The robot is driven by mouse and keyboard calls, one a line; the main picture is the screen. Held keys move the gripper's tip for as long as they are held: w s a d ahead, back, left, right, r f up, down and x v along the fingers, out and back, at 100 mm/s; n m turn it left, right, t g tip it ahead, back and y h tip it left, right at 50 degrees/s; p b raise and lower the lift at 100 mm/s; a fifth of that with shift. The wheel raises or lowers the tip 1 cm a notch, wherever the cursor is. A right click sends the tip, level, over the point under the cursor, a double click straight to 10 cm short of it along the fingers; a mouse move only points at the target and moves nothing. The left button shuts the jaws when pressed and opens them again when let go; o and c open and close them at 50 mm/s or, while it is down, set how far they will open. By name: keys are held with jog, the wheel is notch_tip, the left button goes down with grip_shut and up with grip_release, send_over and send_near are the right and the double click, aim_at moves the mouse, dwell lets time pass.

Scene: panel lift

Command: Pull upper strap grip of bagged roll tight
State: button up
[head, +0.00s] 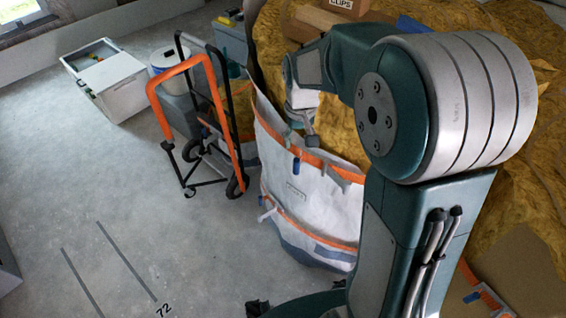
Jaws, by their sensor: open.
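The white bag (305,195) with orange bands stands upright on the floor at the centre, with yellow material behind its top edge. A small blue tab (296,166) hangs on a strap at its upper orange band and looks like the upper strap grip. A second, pale tab (267,213) sits lower on the bag's left side. My gripper (308,138) is open at the bag's upper rim, just above and right of the blue tab. It appears apart from the tab. My arm hides the bag's right side, and the fingers are small in this view.
An orange and black hand cart (205,110) stands close to the bag's left. Behind it are a white box (105,80) and a bucket (170,60). Yellow insulation (530,140) fills the back and right. The concrete floor at front left is clear.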

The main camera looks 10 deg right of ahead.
aim_at(295, 175)
jog(key=shift+w+a+f, duration=0.2)
jog(key=shift+a+f, duration=0.05)
jog(key=shift+a, duration=0.05)
jog(key=shift+f, duration=0.25)
notch_tip(295, 175, down, 10)
jog(key=shift+d+f, duration=0.1)
jog(key=shift+d, duration=0.25)
jog(key=shift+c, duration=0.4)
jog(key=shift+s+a, duration=0.1)
jog(key=shift+a, duration=0.05)
grip_shut()
